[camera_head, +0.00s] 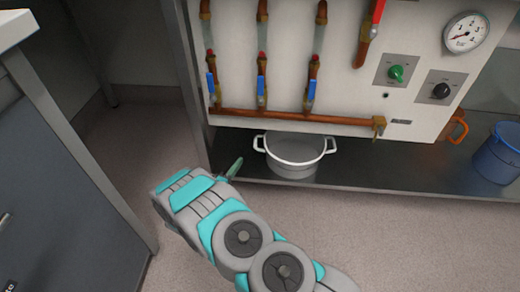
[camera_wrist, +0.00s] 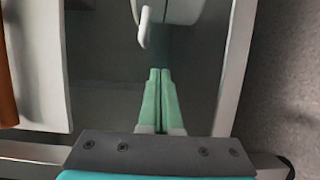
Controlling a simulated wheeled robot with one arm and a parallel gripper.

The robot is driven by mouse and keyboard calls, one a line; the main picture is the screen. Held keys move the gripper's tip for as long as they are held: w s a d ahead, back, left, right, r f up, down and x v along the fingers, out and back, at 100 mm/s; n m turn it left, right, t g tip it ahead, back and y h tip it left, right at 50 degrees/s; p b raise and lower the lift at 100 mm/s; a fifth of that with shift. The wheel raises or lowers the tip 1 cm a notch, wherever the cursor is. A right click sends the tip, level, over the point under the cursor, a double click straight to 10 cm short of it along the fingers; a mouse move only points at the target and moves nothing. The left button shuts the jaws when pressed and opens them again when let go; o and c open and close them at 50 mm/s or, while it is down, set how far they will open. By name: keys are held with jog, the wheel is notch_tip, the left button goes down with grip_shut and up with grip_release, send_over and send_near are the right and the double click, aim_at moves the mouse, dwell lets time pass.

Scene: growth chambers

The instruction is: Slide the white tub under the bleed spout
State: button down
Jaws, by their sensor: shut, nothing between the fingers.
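The white tub (camera_head: 293,168) stands upright on the dark shelf below the panel. It has a handle loop on each side. In the wrist view, part of the tub (camera_wrist: 183,10) and one handle (camera_wrist: 147,28) show at the top edge. The brass bleed spout (camera_head: 379,127) is at the right end of the horizontal copper pipe, to the right of the tub. My gripper (camera_head: 238,163) is just left of the tub at the shelf's front. Its green fingers (camera_wrist: 160,72) are shut and empty, pointing towards the tub with a small gap before the handle.
A blue bucket (camera_head: 497,153) stands on the shelf (camera_head: 400,182) at the far right. Bare shelf lies between it and the tub. An orange handle-like object (camera_head: 457,128) is beside the panel. A grey cabinet (camera_head: 60,190) stands at the left. The panel (camera_head: 345,90) overhangs the shelf.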

jog(key=x, duration=1)
jog(key=shift+d, duration=0.2)
jog(key=shift+s+d, duration=0.15)
jog(key=shift+d, duration=0.35)
jog(key=shift+s+d+r+b, duration=0.1)
jog(key=shift+d+b, duration=0.05)
jog(key=shift+d, duration=0.55)
jog(key=shift+s+d+b, duration=0.1)
jog(key=shift+d+b, duration=0.05)
jog(key=shift+d, duration=0.55)
